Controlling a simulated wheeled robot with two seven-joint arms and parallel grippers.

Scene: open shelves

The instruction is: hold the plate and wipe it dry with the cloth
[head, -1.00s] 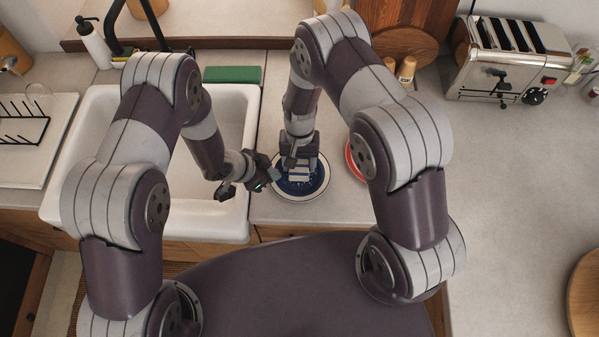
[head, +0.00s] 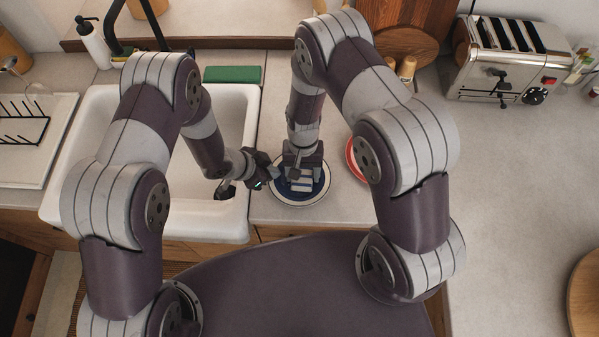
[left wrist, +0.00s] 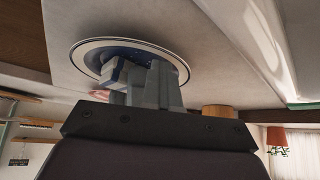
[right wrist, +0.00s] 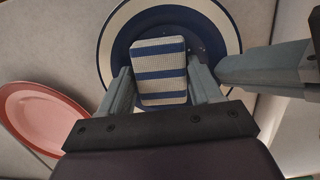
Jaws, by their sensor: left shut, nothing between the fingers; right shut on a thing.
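The plate (head: 319,189), blue inside with a white rim, lies on the counter right of the sink. It also shows in the left wrist view (left wrist: 97,52) and right wrist view (right wrist: 119,42). My right gripper (head: 302,170) is shut on the blue-and-white striped cloth (right wrist: 160,72), holding it over the plate's middle. Small pale specks show on the blue beside the cloth. My left gripper (head: 270,176) is shut and empty at the plate's left rim. Whether it touches the rim is hard to tell.
A red plate (head: 353,160) lies close on the right, partly behind my right arm. The white sink (head: 230,215) is on the left, with a green sponge (head: 232,75) behind it. A toaster (head: 510,60) stands at the back right. The right-hand counter is largely clear.

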